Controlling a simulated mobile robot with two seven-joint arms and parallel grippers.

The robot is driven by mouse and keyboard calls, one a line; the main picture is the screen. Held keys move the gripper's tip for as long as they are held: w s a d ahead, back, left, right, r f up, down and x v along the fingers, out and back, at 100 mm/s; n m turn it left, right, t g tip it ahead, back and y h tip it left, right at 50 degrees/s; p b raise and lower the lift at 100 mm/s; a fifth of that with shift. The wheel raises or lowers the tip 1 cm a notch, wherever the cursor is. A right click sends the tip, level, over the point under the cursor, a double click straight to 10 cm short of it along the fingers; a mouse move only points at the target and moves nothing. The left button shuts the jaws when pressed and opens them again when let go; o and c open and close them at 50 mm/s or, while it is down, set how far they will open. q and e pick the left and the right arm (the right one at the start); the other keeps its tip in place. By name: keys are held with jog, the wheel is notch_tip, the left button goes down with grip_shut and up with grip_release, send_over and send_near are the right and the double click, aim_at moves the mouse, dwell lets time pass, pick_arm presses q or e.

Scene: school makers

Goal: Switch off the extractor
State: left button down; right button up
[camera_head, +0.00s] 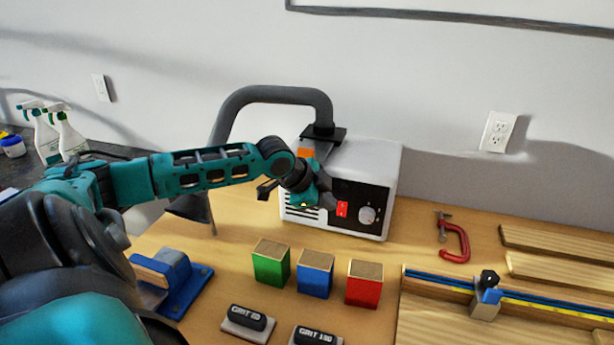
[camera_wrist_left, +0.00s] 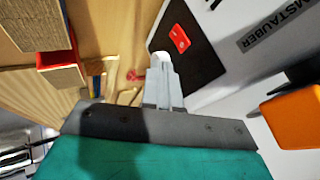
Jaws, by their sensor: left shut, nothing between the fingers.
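The extractor (camera_head: 365,160) is a white box with a black hose (camera_head: 270,95) on top, standing at the back of the wooden bench. Its black front panel carries a red switch (camera_head: 342,209) and a round dial (camera_head: 368,215). My left gripper (camera_head: 327,203) is in front of the panel, just left of the switch. In the left wrist view its fingers (camera_wrist_left: 162,75) are shut and empty, with the tips near the panel edge and the red switch (camera_wrist_left: 180,38) beyond them to the upper right. I cannot tell whether the tips touch the panel. My right gripper is out of view.
Green (camera_head: 270,264), blue (camera_head: 315,274) and red (camera_head: 363,284) blocks stand in front of the extractor. A red clamp (camera_head: 455,243) lies to the right. An orange part (camera_wrist_left: 300,117) is close to the gripper's right in the wrist view. Spray bottles (camera_head: 68,135) stand far left.

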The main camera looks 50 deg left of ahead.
pick_arm(q)
notch_tip(320, 180, up, 6)
jog(key=s+a, duration=0.1)
jog(key=s, duration=0.1)
jog(key=shift+s+a, duration=0.3)
jog(key=shift+s, duration=0.1)
dwell(0.4)
